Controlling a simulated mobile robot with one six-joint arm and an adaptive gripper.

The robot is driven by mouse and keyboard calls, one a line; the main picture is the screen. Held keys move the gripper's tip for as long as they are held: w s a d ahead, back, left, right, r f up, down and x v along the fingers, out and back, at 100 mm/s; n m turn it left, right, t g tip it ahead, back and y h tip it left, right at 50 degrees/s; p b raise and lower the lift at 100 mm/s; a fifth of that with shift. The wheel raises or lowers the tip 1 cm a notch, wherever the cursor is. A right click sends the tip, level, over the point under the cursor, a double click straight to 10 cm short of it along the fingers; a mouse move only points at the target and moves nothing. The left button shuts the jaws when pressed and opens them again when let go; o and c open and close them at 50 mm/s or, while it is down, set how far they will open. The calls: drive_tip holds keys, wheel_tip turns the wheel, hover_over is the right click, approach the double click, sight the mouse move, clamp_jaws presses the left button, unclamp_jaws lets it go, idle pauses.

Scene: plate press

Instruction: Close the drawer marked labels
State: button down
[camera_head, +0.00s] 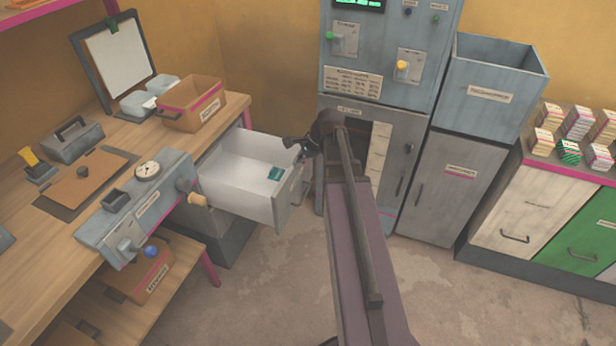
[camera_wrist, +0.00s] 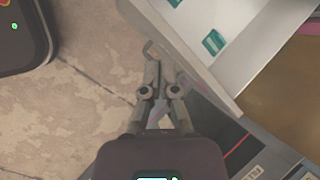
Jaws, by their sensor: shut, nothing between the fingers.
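A pale drawer (camera_head: 235,190) stands pulled open under the workbench at the left, with a small teal item inside. Its marking is not legible. In the wrist view, the drawer (camera_wrist: 245,50) is at the upper right with teal items inside. My gripper (camera_head: 297,145) is by the drawer's front panel, on its outer side. In the wrist view, my gripper (camera_wrist: 165,75) is shut and empty, its tips close to the drawer's front and handle. I cannot tell whether they touch it.
The workbench (camera_head: 110,130) carries a cardboard box (camera_head: 190,103), a clipboard and a grey press with knobs. Grey cabinets (camera_head: 455,180) and a blue-grey bin (camera_head: 490,85) stand to the right. The floor (camera_head: 265,290) in front is clear.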

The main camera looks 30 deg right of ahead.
sight(302, 168)
drive_tip(key=d+f+m+t+y+b, duration=0.1)
drive_tip(key=d+f+m+t+b, duration=0.2)
drive_tip(key=d+f+m+b, duration=0.3)
drive_tip(key=d+m+b, duration=0.1)
drive_tip(key=d+m, duration=0.3)
drive_tip(key=d, duration=0.5)
drive_tip(key=shift+w+d+f+t+b, duration=0.15)
drive_tip(key=shift+w+d+t+b, duration=0.15)
drive_tip(key=shift+w+d+b, duration=0.1)
drive_tip(key=shift+a, duration=0.15)
drive_tip(key=b+x, duration=0.2)
drive_tip(key=x, duration=0.2)
drive_tip(key=r+b+x, duration=0.1)
drive_tip(key=b+x, duration=0.1)
drive_tip(key=x, duration=0.2)
drive_tip(key=w+b+x, duration=0.1)
drive_tip(key=b+x, duration=0.2)
drive_tip(key=x, duration=0.1)
drive_tip(key=shift+w+a+r, duration=0.1)
drive_tip(key=shift+a+r, duration=0.15)
drive_tip(key=shift+a, duration=0.15)
drive_tip(key=shift+w+a, duration=0.3)
drive_tip(key=shift+w, duration=0.15)
drive_tip(key=shift+w, duration=0.1)
